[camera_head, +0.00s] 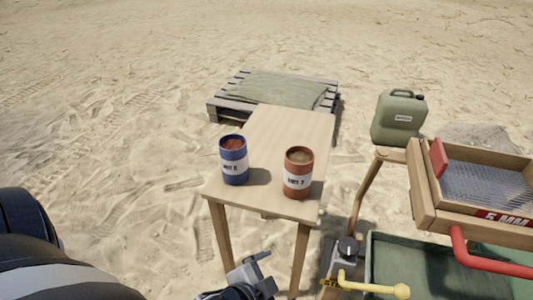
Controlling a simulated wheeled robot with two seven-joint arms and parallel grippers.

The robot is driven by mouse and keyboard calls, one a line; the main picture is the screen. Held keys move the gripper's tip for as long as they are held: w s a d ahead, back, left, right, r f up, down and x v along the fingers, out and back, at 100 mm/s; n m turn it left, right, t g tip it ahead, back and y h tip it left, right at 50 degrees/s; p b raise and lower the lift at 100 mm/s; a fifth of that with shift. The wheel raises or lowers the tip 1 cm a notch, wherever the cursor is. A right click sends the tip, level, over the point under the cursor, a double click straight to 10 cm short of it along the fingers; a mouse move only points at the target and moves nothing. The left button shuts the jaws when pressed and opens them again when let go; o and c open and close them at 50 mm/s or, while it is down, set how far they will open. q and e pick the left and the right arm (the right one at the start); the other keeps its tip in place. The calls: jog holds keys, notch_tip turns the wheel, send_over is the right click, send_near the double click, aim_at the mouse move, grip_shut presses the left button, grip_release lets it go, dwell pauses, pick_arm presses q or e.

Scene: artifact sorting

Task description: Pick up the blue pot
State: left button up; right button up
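The blue pot (235,167) stands upright near the front left corner of the wooden table (290,125). It has a white label band and reddish-brown contents at its open top. A gripper, which I take to be my left one (262,273), is at the bottom edge, below and in front of the table. It is apart from the blue pot and partly cut off by the frame; its finger opening is not clear. My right gripper is not in view.
A red-brown pot (298,180) with a white label stands right of the blue pot. A green jerrycan (399,118), a sieve box (424,195) and a green bin (390,250) are at the right. A pallet (228,105) lies behind the table. Sand at left is open.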

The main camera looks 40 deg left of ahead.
pick_arm(q)
jog(key=w+a+r+m+y, duration=0.2)
jog(key=w+a+m+y, duration=0.15)
jog(key=a+m, duration=0.4)
jog(key=m+t+y+p, duration=0.2)
jog(key=m+t+y, duration=0.1)
jog(key=m+y, duration=0.85)
send_near(233, 154)
jog(key=w+a, duration=0.1)
jog(key=w+a+r+m+h, duration=0.1)
jog(key=w+a, duration=0.1)
jog(key=w+a+h, duration=0.1)
jog(key=w+a, duration=0.1)
jog(key=shift+a+r, duration=0.2)
jog(key=shift+r, duration=0.05)
jog(key=shift+p+x, duration=0.3)
jog(key=shift+x, duration=0.65)
jog(key=x, duration=0.4)
jog(key=shift+w+a+f, duration=0.15)
jog(key=shift+w+f, duration=0.05)
jog(key=shift+f, duration=0.2)
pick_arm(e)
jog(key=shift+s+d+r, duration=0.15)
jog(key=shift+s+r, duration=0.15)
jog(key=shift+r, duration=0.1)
